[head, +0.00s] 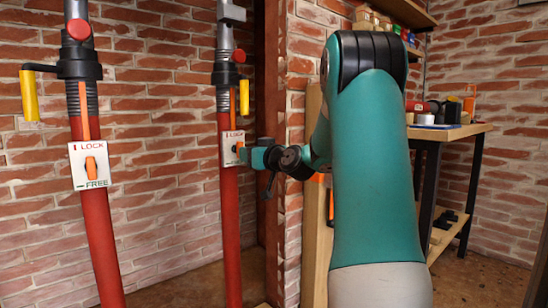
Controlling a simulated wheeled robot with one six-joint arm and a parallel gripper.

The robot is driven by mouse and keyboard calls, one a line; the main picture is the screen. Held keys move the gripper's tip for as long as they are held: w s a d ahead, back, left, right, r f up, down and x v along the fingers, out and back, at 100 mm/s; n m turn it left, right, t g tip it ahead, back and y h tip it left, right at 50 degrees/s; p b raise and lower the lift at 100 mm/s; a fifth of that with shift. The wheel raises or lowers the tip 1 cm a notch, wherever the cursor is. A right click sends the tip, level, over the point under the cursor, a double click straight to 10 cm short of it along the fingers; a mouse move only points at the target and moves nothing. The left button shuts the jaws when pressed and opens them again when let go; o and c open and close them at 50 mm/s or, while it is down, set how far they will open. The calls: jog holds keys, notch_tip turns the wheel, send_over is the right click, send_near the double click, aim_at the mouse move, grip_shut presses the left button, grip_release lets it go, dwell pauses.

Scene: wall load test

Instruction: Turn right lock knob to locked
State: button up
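The right lock plate (229,141) is a small white panel with a LOCK mark, fixed on the right red pole (231,220). Its orange knob (238,147) shows only as a small patch at the plate's right side. My gripper (246,154) reaches in from the right, with its tip at this knob. The gripper hides the lower right of the plate. I cannot tell whether the fingers close on the knob or only stand beside it, nor which way the knob points.
A left red pole (98,230) carries a like plate (76,161) with an orange knob (91,167) between LOCK and FREE. Yellow-handled cranks (29,95) stick out from the poles. A brick wall stands behind. A workbench (455,130) with tools is at right, behind my arm.

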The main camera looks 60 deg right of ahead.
jog(key=v, duration=1.1)
jog(key=w+a+f+n+g+y+p, duration=0.2)
jog(key=a+n+g+y, duration=0.3)
jog(key=a, duration=1)
jog(key=w+a+f+n+g+y+p, duration=0.1)
jog(key=w+a+f+g+y+p, duration=0.15)
jog(key=a+y, duration=0.75)
jog(key=s+a+f+n+g+h+p, duration=0.3)
jog(key=s+a+g+h, duration=0.5)
jog(key=s+a, duration=1.1)
notch_tip(320, 180, up, 38)
jog(key=d+g+y+p, duration=0.1)
jog(key=g+p, duration=0.1)
jog(key=p, duration=3.5)
jog(key=shift+d+r+n+y+p, duration=0.15)
jog(key=shift+r+n+y+p, duration=0.15)
jog(key=shift+n+y, duration=0.1)
jog(key=shift+s, duration=0.1)
